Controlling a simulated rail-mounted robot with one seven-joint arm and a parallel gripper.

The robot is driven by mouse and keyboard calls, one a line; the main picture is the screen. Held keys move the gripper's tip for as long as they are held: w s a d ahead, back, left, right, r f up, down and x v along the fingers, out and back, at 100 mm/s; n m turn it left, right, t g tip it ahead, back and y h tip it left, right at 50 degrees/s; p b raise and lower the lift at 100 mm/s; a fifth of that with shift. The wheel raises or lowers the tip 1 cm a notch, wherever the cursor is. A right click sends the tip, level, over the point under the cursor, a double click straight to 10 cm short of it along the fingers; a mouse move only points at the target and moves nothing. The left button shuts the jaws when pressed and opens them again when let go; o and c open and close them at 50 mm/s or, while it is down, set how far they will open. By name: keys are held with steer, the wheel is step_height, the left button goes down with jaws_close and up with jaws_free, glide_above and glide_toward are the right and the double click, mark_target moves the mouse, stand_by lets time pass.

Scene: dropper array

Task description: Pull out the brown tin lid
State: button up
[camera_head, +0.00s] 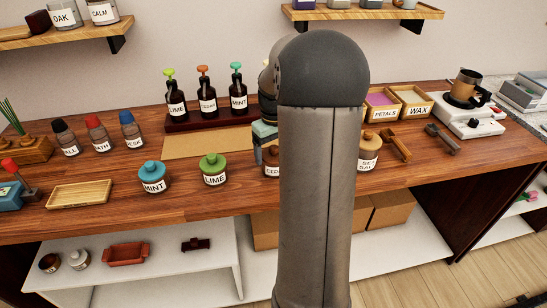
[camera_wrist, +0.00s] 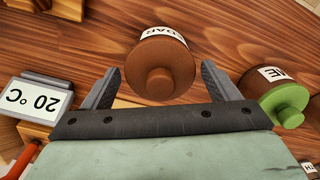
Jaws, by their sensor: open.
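The brown tin (camera_wrist: 158,47) with its round brown lid and knob (camera_wrist: 160,84) lies between my finger pads in the wrist view. Its white label shows only in part, upside down. In the head view the brown tin (camera_head: 271,161) stands on the wooden counter, and my arm hides most of it. My gripper (camera_wrist: 160,77) is open, with one finger on each side of the lid and a visible gap on both sides. I cannot tell how far the fingertips are above or around the lid. The lid sits on the tin.
The green-lidded LIME tin (camera_wrist: 285,98) stands close beside my right-hand finger. A grey device reading 20 °C (camera_wrist: 38,103) is close on the left. In the head view, a blue-lidded MINT tin (camera_head: 153,179) and a tan-lidded tin (camera_head: 368,143) stand along the counter (camera_head: 110,217).

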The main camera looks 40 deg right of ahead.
mark_target(274, 147)
steer(key=c, duration=0.9)
steer(key=shift+r, duration=0.1)
steer(key=shift+r+p, duration=0.6)
steer(key=shift+r+p, duration=1.45)
steer(key=shift+r, duration=0.45)
